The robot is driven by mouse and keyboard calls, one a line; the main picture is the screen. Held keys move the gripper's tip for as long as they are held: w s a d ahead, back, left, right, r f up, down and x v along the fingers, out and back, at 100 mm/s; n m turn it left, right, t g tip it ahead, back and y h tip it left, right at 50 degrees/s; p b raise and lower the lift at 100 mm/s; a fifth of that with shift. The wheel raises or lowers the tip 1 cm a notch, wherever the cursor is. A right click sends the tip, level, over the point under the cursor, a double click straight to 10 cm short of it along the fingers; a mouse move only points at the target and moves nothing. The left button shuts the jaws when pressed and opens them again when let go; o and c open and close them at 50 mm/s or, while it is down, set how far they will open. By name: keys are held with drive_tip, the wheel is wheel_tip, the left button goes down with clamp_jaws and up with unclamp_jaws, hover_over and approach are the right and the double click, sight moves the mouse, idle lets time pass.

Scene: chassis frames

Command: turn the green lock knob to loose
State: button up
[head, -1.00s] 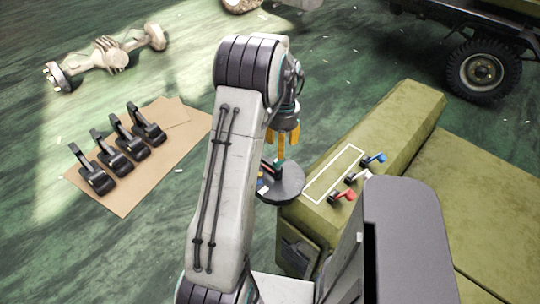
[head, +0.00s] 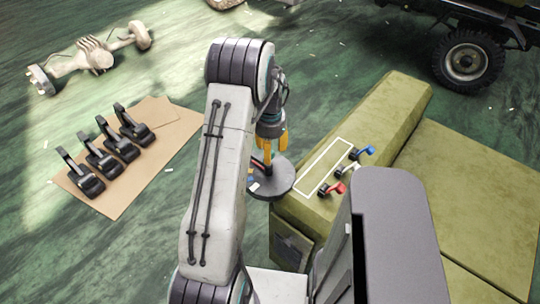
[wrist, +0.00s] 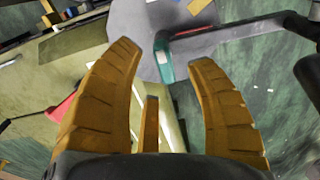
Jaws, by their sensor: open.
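A small green piece with a white patch, which looks like the lock knob (wrist: 165,60), shows in the wrist view between my fingertips, beside a dark bent bar. It stands at a grey round disc (head: 281,184), also seen in the wrist view (wrist: 135,35). My gripper (head: 275,150) points down over this disc, its yellow fingers spread on either side of the green piece in the wrist view (wrist: 164,55). I cannot tell whether they touch it. In the head view the knob is mostly hidden by my gripper and arm.
An olive block (head: 385,110) right of the disc carries a white outline and small levers, including a red one (head: 337,188) and a blue one (head: 368,150). Black pedals (head: 100,160) lie on cardboard (head: 172,150) at left. A vehicle wheel (head: 466,60) is upper right.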

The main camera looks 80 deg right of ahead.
drive_tip(key=shift+f, duration=1.55)
clamp_jaws()
